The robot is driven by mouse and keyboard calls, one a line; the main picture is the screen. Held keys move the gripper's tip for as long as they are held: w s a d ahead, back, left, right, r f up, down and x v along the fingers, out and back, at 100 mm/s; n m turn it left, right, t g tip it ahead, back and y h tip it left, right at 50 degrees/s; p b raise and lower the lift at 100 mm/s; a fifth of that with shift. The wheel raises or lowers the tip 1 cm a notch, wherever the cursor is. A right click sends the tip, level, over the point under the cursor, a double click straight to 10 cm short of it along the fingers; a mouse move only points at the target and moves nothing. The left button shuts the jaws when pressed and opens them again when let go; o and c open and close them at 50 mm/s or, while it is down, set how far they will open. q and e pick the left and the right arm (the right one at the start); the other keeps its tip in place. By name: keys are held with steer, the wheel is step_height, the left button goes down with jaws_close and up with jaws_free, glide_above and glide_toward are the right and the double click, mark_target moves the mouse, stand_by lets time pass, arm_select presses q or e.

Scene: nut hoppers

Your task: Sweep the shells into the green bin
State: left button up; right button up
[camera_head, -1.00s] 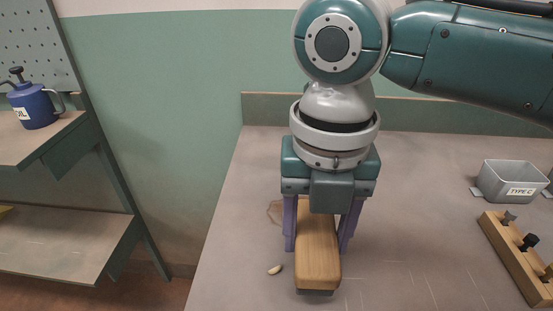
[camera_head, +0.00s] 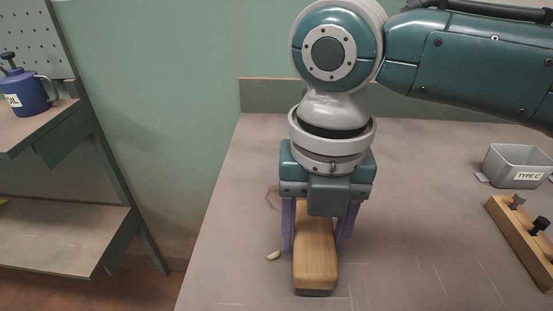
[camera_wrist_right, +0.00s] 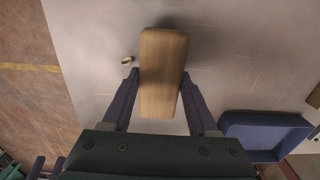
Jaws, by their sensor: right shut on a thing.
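My right gripper (camera_head: 317,232) points down over the table, its purple fingers shut on the sides of a wooden block-shaped brush (camera_head: 316,257). A dark strip shows under the brush's near end; whether it touches the table I cannot tell. In the wrist view the brush (camera_wrist_right: 162,75) sits between the fingertips (camera_wrist_right: 160,80). A small pale shell (camera_head: 273,255) lies on the table just left of the brush, apart from it; it also shows in the wrist view (camera_wrist_right: 127,61). No green bin shows.
A grey bin labelled TYPE C (camera_head: 516,167) and a wooden peg rack (camera_head: 522,240) stand on the table (camera_head: 420,210) at right. A blue tray (camera_wrist_right: 265,130) shows in the wrist view. A blue pot (camera_head: 30,97) stands on the left shelf.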

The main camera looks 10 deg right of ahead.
steer(key=shift+f, duration=0.4)
steer(key=shift+a, duration=0.15)
steer(key=shift+w+a+b, duration=0.15)
steer(key=shift+a+b, duration=0.2)
steer(key=shift+a, duration=0.2)
steer(key=shift+w+a+b, duration=0.15)
steer(key=shift+a+b, duration=0.15)
steer(key=shift+a, duration=0.25)
steer(key=shift+w+a+b, duration=0.2)
steer(key=shift+a+b, duration=0.2)
steer(key=shift+a, duration=0.4)
steer(key=shift+w+a+b, duration=0.2)
steer(key=shift+a+b, duration=0.25)
steer(key=shift+a, duration=0.35)
steer(key=shift+w+a+b, duration=0.2)
steer(key=shift+a+b, duration=0.2)
steer(key=shift+a, duration=0.4)
steer(key=shift+w+a+f+b, duration=0.1)
steer(key=shift+w+a+b, duration=0.15)
steer(key=shift+a+b, duration=0.7)
steer(key=shift+w+a+f+b, duration=0.1)
steer(key=shift+w+a+b, duration=0.15)
steer(key=shift+a+b, duration=0.7)
steer(key=shift+a+r, duration=0.15)
steer(key=shift+a, duration=0.25)
steer(key=shift+w+a+b, duration=0.25)
steer(key=shift+a+b, duration=0.55)
steer(key=shift+b, duration=0.35)
steer(key=shift+a, duration=0.3)
steer(key=shift+r, duration=0.15)
